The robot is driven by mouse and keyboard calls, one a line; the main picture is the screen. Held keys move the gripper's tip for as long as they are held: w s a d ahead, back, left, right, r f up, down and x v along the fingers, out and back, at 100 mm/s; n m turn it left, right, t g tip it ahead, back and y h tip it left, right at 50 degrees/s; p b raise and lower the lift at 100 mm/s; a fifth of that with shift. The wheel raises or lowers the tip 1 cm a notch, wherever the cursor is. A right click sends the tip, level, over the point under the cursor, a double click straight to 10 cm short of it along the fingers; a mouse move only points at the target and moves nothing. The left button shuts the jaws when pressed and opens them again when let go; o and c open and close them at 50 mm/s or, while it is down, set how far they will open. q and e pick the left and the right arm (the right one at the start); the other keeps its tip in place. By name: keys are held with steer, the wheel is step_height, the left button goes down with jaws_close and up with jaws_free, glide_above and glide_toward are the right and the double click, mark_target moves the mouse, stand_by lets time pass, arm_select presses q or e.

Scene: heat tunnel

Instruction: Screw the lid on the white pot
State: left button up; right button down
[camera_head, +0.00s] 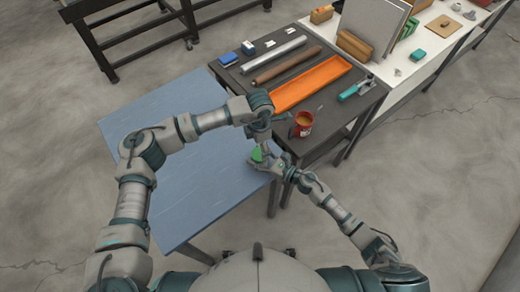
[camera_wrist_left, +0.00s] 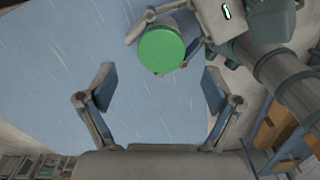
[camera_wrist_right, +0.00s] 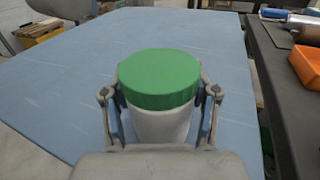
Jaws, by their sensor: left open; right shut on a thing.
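The white pot (camera_wrist_right: 160,125) is upright with the green lid (camera_wrist_right: 160,75) sitting on its top in the right wrist view. My right gripper (camera_wrist_right: 162,118) is shut around the pot's body, one finger on each side. In the head view the green lid (camera_head: 258,154) shows near the right edge of the blue table, with most of the pot hidden by my right gripper (camera_head: 268,162). My left gripper (camera_wrist_left: 160,90) is open and empty; the lid (camera_wrist_left: 162,50) lies beyond its fingertips in the left wrist view. It is apart from the lid.
The blue table (camera_head: 170,185) is otherwise clear. A dark table (camera_head: 330,125) to its right holds an orange tray (camera_head: 312,84), a red can (camera_head: 303,124), a teal-handled tool (camera_head: 355,89), and rods. A white bench stands at the back right.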

steer(key=shift+c, duration=1.1)
jaws_free()
arm_select(q)
step_height(320, 180, up, 7)
steer(key=shift+f, duration=0.1)
arm_select(e)
steer(key=v, duration=1.2)
steer(key=shift+w+f, duration=0.1)
steer(key=shift+d, duration=0.1)
